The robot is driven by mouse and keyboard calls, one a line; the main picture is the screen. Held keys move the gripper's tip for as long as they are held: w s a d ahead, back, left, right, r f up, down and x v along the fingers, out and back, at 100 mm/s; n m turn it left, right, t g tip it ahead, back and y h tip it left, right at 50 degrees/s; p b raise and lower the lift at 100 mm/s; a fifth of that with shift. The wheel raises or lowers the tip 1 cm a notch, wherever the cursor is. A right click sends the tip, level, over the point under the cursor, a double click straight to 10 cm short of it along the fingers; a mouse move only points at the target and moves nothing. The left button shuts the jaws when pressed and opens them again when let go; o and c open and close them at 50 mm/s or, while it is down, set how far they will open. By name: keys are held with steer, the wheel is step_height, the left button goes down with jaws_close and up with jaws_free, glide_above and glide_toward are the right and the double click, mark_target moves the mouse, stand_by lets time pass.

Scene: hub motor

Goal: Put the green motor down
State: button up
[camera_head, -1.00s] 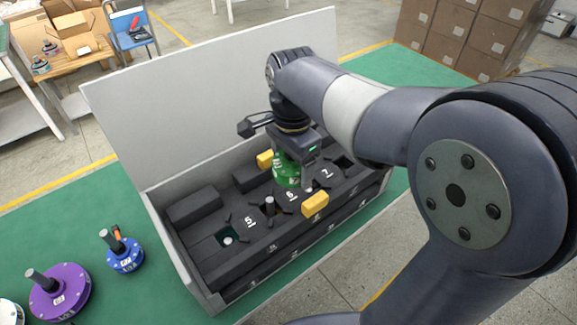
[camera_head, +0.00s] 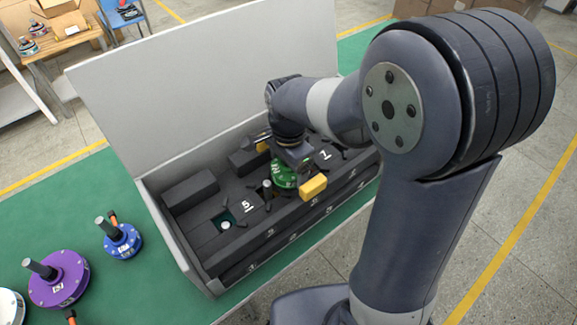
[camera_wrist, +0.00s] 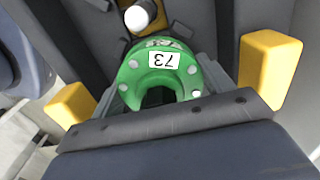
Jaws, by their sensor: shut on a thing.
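The green motor (camera_head: 284,174) is at the slot region right of the number 5 in the grey foam-lined box (camera_head: 290,236). My gripper (camera_head: 293,160) is shut on it from above. In the wrist view the green motor (camera_wrist: 172,72) shows a white label with 73 and pale bolt heads, between the jaws of my gripper (camera_wrist: 160,95). Its lower part is hidden, so I cannot tell whether it touches the slot floor. A yellow block (camera_head: 313,187) stands close in front of it. In the wrist view yellow blocks flank it on the left (camera_wrist: 70,104) and right (camera_wrist: 268,66).
The box's tall grey lid (camera_head: 215,85) stands open behind. A blue motor (camera_head: 122,239) and a purple motor (camera_head: 60,277) stand on the green table (camera_head: 100,190) to the left. An empty-looking slot (camera_head: 224,220) lies left of the 5.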

steer(key=shift+f, duration=0.15)
steer(key=o, duration=1.5)
step_height(320, 180, up, 12)
steer(key=shift+r, duration=0.2)
